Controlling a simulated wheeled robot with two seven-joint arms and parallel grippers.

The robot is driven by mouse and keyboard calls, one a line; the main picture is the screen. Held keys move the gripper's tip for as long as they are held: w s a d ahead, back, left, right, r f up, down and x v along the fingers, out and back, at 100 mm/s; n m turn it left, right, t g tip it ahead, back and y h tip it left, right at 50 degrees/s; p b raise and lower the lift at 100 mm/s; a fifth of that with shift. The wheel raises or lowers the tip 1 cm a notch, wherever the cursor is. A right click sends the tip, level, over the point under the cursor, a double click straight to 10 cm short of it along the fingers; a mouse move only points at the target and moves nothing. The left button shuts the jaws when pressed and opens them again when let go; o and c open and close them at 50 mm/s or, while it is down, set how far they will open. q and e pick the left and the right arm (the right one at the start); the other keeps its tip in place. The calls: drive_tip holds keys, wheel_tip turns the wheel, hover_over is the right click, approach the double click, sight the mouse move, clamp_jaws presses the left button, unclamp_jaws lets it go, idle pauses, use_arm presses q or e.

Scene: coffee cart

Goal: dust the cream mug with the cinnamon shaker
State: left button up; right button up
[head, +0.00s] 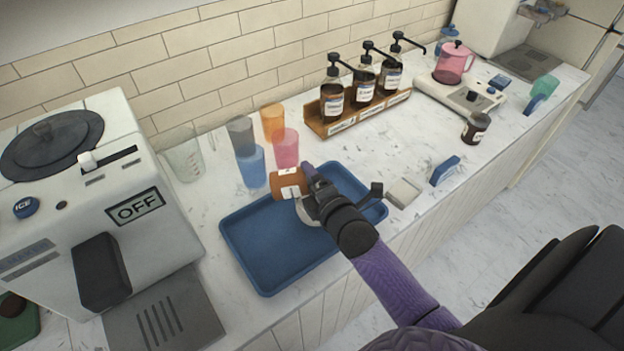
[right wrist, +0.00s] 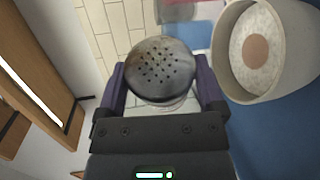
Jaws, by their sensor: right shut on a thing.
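My right gripper (head: 304,185) is shut on the cinnamon shaker (head: 287,184), an amber jar with a pale label. In the right wrist view, the shaker's holed metal lid (right wrist: 161,68) shows between the fingers. The cream mug (head: 308,214) is on the tray, mostly hidden behind my gripper in the head view. In the right wrist view the mug (right wrist: 228,72) is beside the shaker, with a round brown patch on its pale, speckled drink. My left gripper is not in view.
Coloured cups (head: 251,165) stand behind the tray. A wooden rack (head: 330,128) of pump bottles is at the back. An ice machine (head: 100,190) is at left. A dark jar (head: 476,128) and a blue block (head: 445,170) are at right. The tray's front left is bare.

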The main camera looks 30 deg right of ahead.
drive_tip(key=shift+f, duration=0.65)
drive_tip(key=shift+r, duration=0.2)
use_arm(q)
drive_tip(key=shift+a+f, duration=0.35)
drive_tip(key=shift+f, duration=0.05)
use_arm(e)
wheel_tip(320, 180, up, 2)
drive_tip(key=p, duration=0.2)
drive_tip(key=shift+r+p, duration=0.25)
drive_tip(key=shift+p, duration=0.05)
wheel_tip(320, 180, down, 3)
drive_tip(key=shift+r+b, duration=0.1)
drive_tip(key=shift+b, duration=1.1)
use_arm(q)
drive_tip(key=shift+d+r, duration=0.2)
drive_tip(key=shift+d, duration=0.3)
use_arm(e)
drive_tip(key=shift+r, duration=0.1)
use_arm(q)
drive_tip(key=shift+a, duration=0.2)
